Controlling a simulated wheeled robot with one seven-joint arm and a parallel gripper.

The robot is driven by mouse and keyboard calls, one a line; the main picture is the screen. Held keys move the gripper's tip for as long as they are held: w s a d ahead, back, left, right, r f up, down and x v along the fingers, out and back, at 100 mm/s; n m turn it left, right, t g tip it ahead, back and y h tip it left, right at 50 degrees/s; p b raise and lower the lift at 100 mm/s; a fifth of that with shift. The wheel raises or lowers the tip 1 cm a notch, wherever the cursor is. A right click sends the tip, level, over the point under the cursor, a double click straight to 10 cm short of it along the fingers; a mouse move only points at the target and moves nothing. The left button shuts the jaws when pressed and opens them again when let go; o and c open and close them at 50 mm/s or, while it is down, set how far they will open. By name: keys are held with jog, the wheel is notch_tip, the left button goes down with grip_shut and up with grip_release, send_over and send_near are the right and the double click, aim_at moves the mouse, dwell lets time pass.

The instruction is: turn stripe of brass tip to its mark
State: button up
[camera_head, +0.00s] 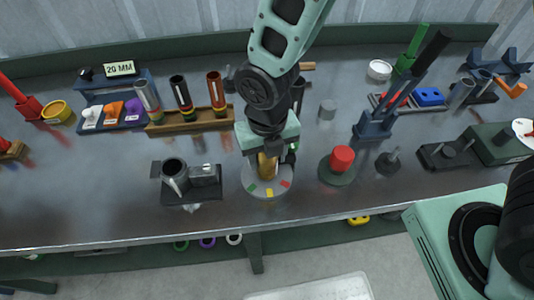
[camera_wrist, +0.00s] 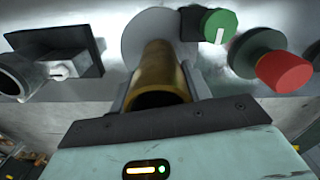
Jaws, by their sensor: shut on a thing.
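The brass tip (camera_head: 267,166) stands on a round pale disc (camera_head: 254,179) near the front edge of the bench. The disc has green, yellow and red marks (camera_head: 269,192) along its front rim. My gripper (camera_head: 267,158) reaches down from above and is shut on the brass tip. In the wrist view, the tip (camera_wrist: 163,70) lies between the two fingers of my gripper (camera_wrist: 157,84), its dark open end facing the camera. The disc (camera_wrist: 140,38) shows behind it, its marks hidden. I cannot make out a stripe on the tip.
A red button (camera_head: 342,158) on a dark round base stands close to the right. A green knob (camera_wrist: 218,26) with a white line is beside the disc. A dark fixture with a grey tube (camera_head: 176,180) stands to the left. A rack of tubes (camera_head: 190,119) is behind.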

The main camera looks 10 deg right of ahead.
jog(key=o, duration=1.1)
jog(key=shift+o, duration=0.2)
jog(key=shift+r, duration=0.1)
notch_tip(320, 180, up, 17)
jog(key=s+d+f+m, duration=0.1)
jog(key=s+d+m, duration=0.3)
jog(key=m, duration=1.1)
jog(key=s+d+f+m, duration=0.1)
jog(key=s+d+m, duration=0.3)
jog(key=m, duration=1.1)
jog(key=s, duration=0.2)
jog(key=shift+s+y, duration=0.3)
jog(key=shift+s, duration=0.1)
